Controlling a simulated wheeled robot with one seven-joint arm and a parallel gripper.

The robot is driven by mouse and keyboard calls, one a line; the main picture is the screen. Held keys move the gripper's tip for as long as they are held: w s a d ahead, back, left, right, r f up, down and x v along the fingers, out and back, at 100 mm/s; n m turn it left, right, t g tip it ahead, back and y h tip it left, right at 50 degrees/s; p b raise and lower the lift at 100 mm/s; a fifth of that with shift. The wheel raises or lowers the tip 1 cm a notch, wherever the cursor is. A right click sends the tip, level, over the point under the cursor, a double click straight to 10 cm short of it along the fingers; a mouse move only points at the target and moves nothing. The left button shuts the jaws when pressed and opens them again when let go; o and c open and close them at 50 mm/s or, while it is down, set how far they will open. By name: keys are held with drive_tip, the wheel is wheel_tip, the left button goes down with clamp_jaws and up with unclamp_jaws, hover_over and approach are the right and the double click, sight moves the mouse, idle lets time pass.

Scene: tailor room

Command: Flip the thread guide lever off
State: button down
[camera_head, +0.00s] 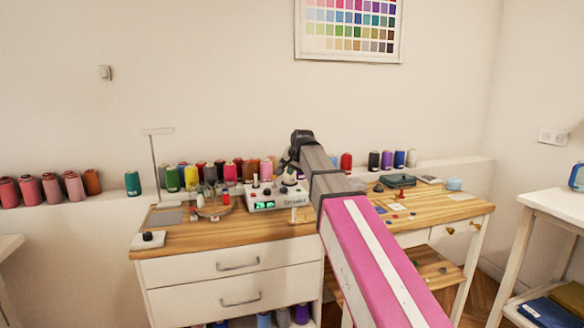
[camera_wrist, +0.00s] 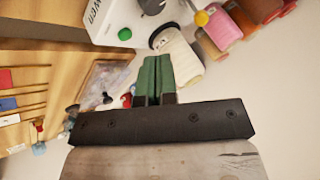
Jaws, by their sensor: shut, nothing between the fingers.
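A white machine (camera_head: 264,203) with a green lit display stands at the back of the wooden desk. In the wrist view its white case (camera_wrist: 110,20) shows at the top, with a green round button (camera_wrist: 125,34) and a dark knob. A yellow ball on a thin stem (camera_wrist: 201,18) shows at the top right; I cannot tell whether it is the thread guide lever. My gripper (camera_wrist: 156,60) has its green fingers together and empty, pointing at a pale cylinder with a dark end (camera_wrist: 180,52). I cannot tell whether they touch. In the head view my arm hides the fingers.
The wooden desk (camera_head: 185,238) carries small items on both sides of my arm. Several thread spools stand along the wall ledge behind it. A thin stand (camera_head: 154,165) rises at the desk's left. A white side table (camera_head: 560,203) is at the far right.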

drive_tip(key=x, duration=0.5)
drive_tip(key=shift+w, duration=0.1)
drive_tip(key=a, duration=0.1)
drive_tip(key=w+a, duration=0.1)
drive_tip(key=shift+w+a+f, duration=0.1)
drive_tip(key=shift+w+a, duration=0.4)
drive_tip(key=shift+a, duration=0.25)
drive_tip(key=shift+w, duration=0.1)
drive_tip(key=shift+w+a+g, duration=0.1)
drive_tip(key=shift+w+g, duration=0.05)
drive_tip(key=shift+g, duration=0.15)
